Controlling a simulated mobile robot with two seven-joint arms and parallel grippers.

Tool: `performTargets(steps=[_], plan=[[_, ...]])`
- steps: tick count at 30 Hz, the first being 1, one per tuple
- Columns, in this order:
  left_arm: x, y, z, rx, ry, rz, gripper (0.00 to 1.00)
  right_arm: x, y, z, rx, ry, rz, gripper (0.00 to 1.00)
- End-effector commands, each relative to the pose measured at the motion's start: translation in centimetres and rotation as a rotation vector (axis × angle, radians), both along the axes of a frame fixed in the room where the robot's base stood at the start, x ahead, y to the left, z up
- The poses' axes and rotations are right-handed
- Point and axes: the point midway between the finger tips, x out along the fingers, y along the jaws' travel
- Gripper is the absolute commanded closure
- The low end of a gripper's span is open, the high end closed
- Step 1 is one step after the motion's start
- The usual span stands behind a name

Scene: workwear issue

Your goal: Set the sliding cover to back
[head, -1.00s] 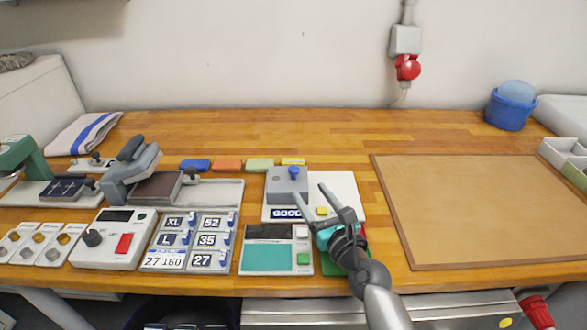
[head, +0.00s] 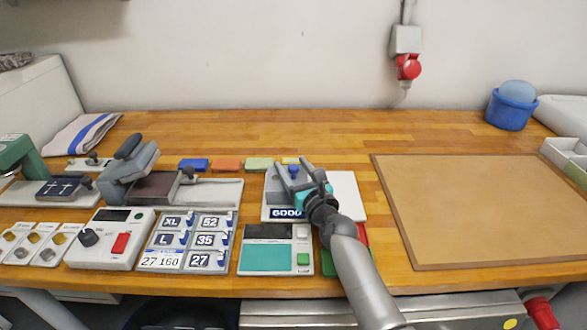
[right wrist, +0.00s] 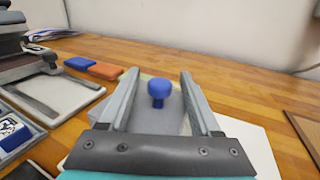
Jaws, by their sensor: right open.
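The sliding cover (head: 274,183) is a grey block with a blue knob (head: 293,169) on top. It sits on the left part of a white base plate (head: 346,190), above a dark label reading "GOOD" or similar. My right gripper (head: 293,170) is over the cover, its fingers on either side of the knob. In the right wrist view the blue knob (right wrist: 159,92) stands between the two open fingers, with a gap to each; the grey cover (right wrist: 150,120) lies beneath. The yellow button on the plate is hidden behind my gripper. My left gripper is not in view.
To the left stand a scale-like device with a teal panel (head: 268,257), a size-label board (head: 187,242) and a grey press (head: 130,175). Coloured blocks (head: 227,165) lie behind. A brown board (head: 480,210) lies right.

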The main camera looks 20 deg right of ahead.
Motion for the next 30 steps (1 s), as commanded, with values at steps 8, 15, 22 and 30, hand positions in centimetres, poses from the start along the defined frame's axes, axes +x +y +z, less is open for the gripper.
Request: performTargets(steps=[8,15,22,30], plan=[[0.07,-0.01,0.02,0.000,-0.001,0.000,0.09,-0.03,-0.01,0.00,0.000,0.000,0.000,0.50],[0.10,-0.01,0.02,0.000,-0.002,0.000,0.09,-0.04,-0.01,-0.01,0.000,0.000,0.000,0.77],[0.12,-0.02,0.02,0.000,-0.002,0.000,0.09,-0.05,-0.01,-0.01,0.000,0.000,0.000,1.00],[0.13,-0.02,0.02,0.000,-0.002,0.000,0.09,-0.05,-0.01,-0.02,0.000,0.000,0.000,1.00]])
